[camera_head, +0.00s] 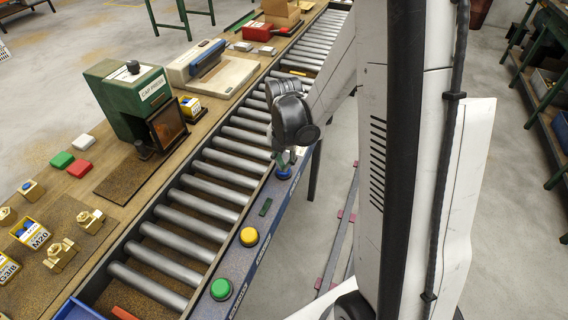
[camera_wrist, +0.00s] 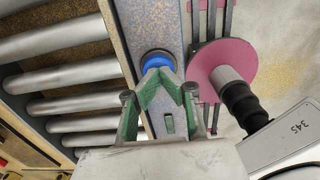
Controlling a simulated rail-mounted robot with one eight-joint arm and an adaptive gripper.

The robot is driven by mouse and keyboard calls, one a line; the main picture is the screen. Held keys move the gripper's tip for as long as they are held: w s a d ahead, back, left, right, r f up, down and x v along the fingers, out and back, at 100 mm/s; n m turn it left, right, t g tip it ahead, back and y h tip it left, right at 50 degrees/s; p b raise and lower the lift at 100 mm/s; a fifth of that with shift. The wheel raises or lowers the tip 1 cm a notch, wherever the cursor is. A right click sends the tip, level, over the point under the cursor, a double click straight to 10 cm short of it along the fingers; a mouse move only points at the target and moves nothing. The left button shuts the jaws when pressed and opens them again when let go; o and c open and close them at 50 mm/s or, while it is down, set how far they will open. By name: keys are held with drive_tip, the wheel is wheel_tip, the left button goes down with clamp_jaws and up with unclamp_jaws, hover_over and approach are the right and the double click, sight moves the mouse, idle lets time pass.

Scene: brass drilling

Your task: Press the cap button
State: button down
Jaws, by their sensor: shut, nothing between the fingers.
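A blue round button (camera_head: 284,174) sits on the blue-grey rail beside the roller conveyor. It also shows in the wrist view (camera_wrist: 157,57). My gripper (camera_wrist: 164,73) has green fingers that are shut and empty, with the tips right at the near edge of the blue button. I cannot tell whether they touch it. In the head view my gripper (camera_head: 285,162) is just above the button and partly covers it. A yellow button (camera_head: 249,237) and a green button (camera_head: 220,289) are farther down the same rail. No readable label shows which is the cap button.
The green cap press (camera_head: 125,98) stands on the workbench across the conveyor rollers (camera_head: 195,208). Brass parts (camera_head: 62,254) and small bins lie on the bench at left. In the wrist view a pink disc (camera_wrist: 222,70) is right of the rail, at a lower level.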

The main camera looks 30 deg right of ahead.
drive_tip(key=shift+f+b, duration=0.8)
drive_tip(key=shift+f, duration=0.15)
drive_tip(key=shift+r+p, duration=0.45)
drive_tip(key=shift+r, duration=0.15)
wheel_tip(320, 180, up, 13)
drive_tip(key=p, duration=0.2)
drive_tip(key=shift+p, duration=0.35)
